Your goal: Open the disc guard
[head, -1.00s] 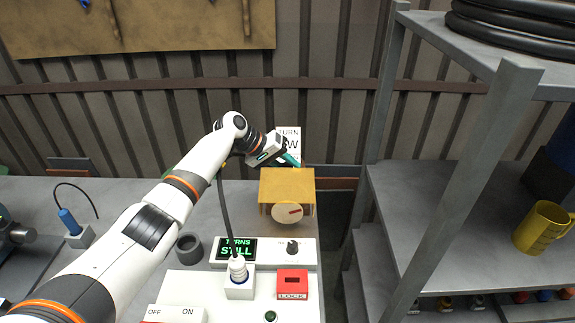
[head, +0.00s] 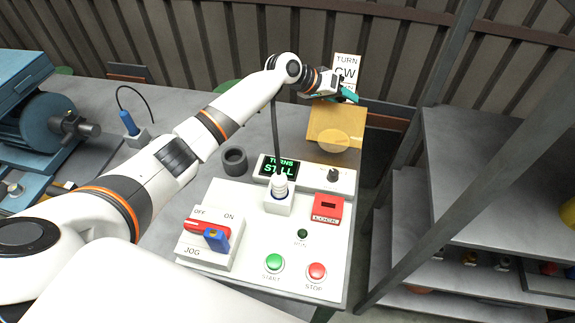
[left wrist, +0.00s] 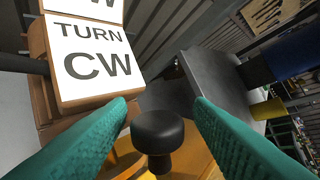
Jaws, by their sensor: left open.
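The disc guard (head: 350,117) is an amber see-through box at the back right of the white panel, and a round disc (head: 335,141) shows through it. My left gripper (head: 343,95) is at the guard's far upper edge, its teal fingers partly hidden by the wrist. In the left wrist view the open fingers (left wrist: 162,105) stand on either side of a black round knob (left wrist: 158,130), with gaps on both sides. Amber guard surface (left wrist: 195,165) shows below the knob. My right gripper is in no view.
A "TURN CW" sign (head: 345,70) stands close behind the gripper. The white panel (head: 245,245) carries a display reading "TURNS STILL" (head: 279,167), a red lock block (head: 328,208), a red switch handle (head: 207,227) and buttons. Grey shelves (head: 470,150) stand at right.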

